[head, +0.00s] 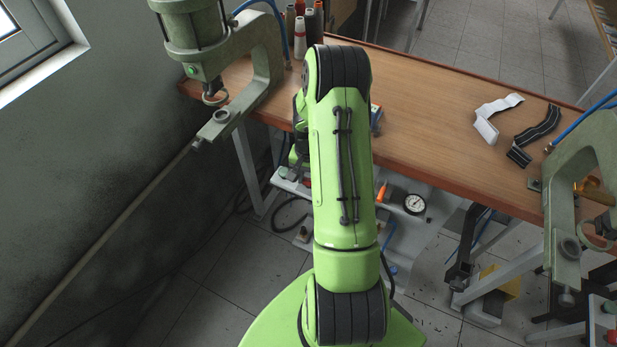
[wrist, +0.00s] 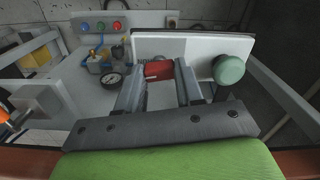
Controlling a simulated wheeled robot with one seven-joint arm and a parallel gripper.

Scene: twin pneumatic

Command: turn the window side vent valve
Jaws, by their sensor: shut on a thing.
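In the wrist view my gripper (wrist: 158,82) has its two grey fingers on either side of a red piece (wrist: 158,70), which looks like the vent valve's handle. The fingers are shut on it. The red piece sits in front of a white panel, and its lower part is hidden between the fingers. In the head view my green arm covers the gripper and the valve. The window-side press (head: 268,55) stands at the left end of the table, by the window (head: 30,40).
A round green knob (wrist: 229,70) is close right of my fingers. A pressure gauge (wrist: 111,79) is to the left, below coloured buttons. In the head view the wooden table (head: 430,110) spans the back, with strips (head: 495,118) on it. A second press (head: 585,165) stands at right.

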